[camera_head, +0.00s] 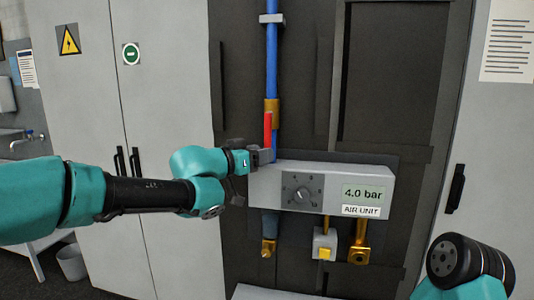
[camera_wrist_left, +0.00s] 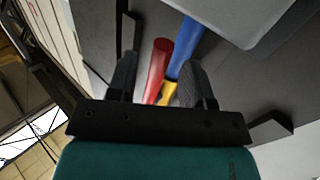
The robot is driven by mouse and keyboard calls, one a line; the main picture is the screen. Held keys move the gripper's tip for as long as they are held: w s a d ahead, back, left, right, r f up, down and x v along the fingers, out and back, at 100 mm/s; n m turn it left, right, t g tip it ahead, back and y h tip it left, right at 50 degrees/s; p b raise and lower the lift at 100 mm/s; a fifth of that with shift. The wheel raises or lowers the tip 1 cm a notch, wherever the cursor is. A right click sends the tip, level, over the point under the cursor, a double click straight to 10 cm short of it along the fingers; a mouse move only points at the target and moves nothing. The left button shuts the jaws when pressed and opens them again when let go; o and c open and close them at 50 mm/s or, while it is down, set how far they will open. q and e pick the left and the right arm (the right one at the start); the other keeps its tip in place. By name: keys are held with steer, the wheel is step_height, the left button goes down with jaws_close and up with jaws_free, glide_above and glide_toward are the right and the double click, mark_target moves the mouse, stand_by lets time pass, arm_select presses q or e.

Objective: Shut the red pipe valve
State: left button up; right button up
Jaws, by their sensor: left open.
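The red valve handle (camera_head: 267,130) stands upright, in line with the blue pipe (camera_head: 271,60), below a brass fitting (camera_head: 271,108). My left gripper (camera_head: 264,155) is open at the lower end of the handle, just above the air unit box. In the left wrist view the red handle (camera_wrist_left: 157,68) shows between the two spread fingers, with the blue pipe (camera_wrist_left: 186,47) beside it and part of the brass fitting (camera_wrist_left: 169,93) behind. I cannot tell whether a finger touches the handle. My right gripper is not in view.
The grey air unit box (camera_head: 262,190) with a dial (camera_head: 302,193) and a display reading 4.0 bar (camera_head: 365,195) sits right under my left gripper. Brass outlets (camera_head: 360,243) hang below it. Grey cabinets (camera_head: 165,120) stand at the left.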

arm_select(q)
steer(key=shift+x, duration=1.35)
steer(key=shift+c, duration=0.2)
jaws_close()
